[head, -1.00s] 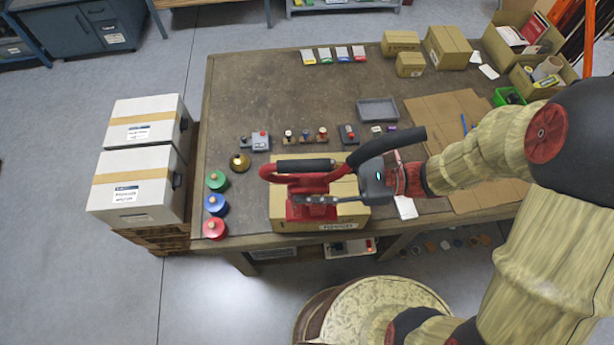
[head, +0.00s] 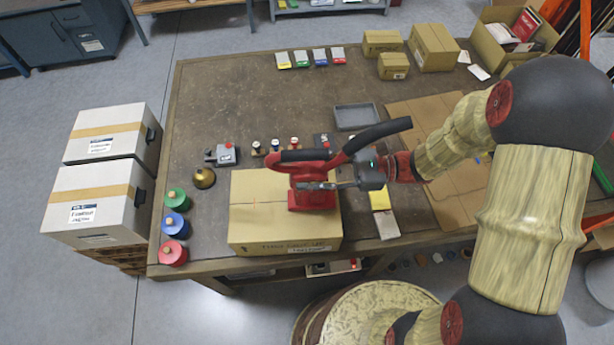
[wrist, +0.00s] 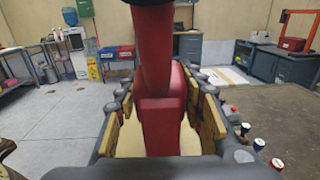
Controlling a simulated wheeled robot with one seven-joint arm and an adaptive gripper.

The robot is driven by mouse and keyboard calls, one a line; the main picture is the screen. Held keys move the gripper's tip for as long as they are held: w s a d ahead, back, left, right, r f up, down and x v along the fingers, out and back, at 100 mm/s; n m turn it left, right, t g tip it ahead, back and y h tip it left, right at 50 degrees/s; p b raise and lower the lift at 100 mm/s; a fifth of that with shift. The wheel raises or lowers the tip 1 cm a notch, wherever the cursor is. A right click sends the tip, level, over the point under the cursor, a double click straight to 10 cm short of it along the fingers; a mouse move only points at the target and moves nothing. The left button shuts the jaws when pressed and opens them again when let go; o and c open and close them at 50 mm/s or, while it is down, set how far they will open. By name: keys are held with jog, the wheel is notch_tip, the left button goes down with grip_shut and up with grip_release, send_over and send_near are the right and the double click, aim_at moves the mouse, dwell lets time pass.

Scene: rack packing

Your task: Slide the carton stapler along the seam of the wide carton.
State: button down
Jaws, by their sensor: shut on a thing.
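The wide carton (head: 262,222) lies closed at the table's front edge in the head view. A seam line runs left to right across its top, with a small orange mark on its left part. The red carton stapler (head: 312,197), with black handles, has its foot on or just above the carton's right half; contact is not clear. My gripper (head: 366,173) comes from the right and is shut on the stapler.
Green, blue and red knobbed pots (head: 174,226) and a brass bell-shaped piece (head: 203,178) stand left of the carton. Small fixtures (head: 222,155) and a grey tray (head: 355,117) lie behind it. The table's back left is clear.

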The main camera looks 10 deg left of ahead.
jog(key=shift+w+d+r, duration=0.1)
jog(key=shift+w+r, duration=0.05)
jog(key=shift+w, duration=0.1)
jog(key=c, duration=1.5)
grip_release()
jog(key=o, duration=0.4)
jog(key=shift+c, duration=0.2)
jog(key=shift+o, duration=0.4)
jog(key=shift+s+f, duration=0.1)
jog(key=shift+f, duration=0.1)
jog(key=w+d, duration=0.2)
jog(key=d, duration=0.9)
jog(key=shift+d, duration=0.4)
